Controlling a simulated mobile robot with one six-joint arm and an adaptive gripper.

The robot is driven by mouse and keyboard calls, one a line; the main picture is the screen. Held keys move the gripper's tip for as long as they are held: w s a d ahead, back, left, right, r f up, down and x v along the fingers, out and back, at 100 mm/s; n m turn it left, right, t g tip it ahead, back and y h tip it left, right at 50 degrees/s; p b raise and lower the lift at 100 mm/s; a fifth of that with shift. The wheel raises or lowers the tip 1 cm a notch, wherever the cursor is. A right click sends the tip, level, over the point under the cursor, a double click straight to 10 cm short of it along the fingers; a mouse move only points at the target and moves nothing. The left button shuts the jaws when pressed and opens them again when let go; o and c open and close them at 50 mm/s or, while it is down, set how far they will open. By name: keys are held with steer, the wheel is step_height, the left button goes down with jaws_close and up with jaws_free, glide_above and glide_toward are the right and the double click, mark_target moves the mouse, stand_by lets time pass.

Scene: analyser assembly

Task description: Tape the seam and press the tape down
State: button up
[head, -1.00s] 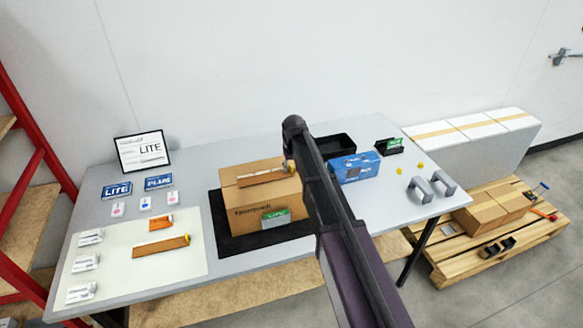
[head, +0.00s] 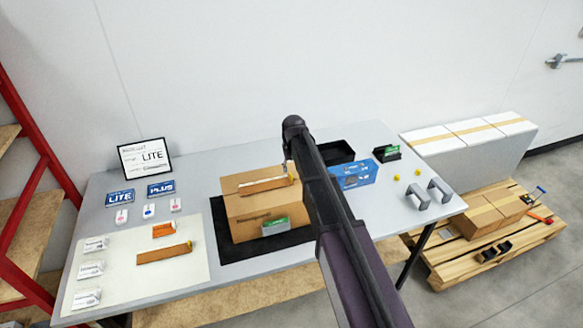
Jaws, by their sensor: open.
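The closed brown carton (head: 251,208) stands on a black mat (head: 229,243) in the middle of the table. A brown strip with a pale edge (head: 264,185) and a yellow right end lies across the carton's top. A similar brown strip (head: 164,253) lies on the pale sheet at the left. My gripper (head: 287,167) is mostly hidden behind my own arm. Only a small grey part shows, just above the strip's right end. I see nothing held in it. Contact with the strip cannot be told.
A green-and-white box (head: 275,226) stands against the carton's front. A blue box (head: 354,173) and a black tray (head: 336,153) are at the right, partly behind my arm. Grey handles (head: 418,196) stand near the right edge. White packets (head: 90,269) and a sign (head: 145,158) are left.

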steer(key=shift+r+p, duration=1.25)
steer(key=shift+r, duration=0.15)
steer(key=c, duration=0.5)
steer(key=shift+s+d, duration=0.2)
steer(key=shift+s, duration=0.1)
jaws_close()
steer(key=s+d+m, duration=0.1)
steer(key=s+d, duration=0.3)
steer(key=s, duration=0.5)
steer(key=s+d+f+m+g+b, duration=0.1)
steer(key=s+d, duration=0.4)
steer(key=s, duration=0.4)
steer(key=s+d+m, duration=0.1)
steer(key=s+d, duration=0.3)
steer(key=s, duration=0.6)
steer(key=shift+d+f, duration=0.15)
steer(key=shift+f, duration=0.15)
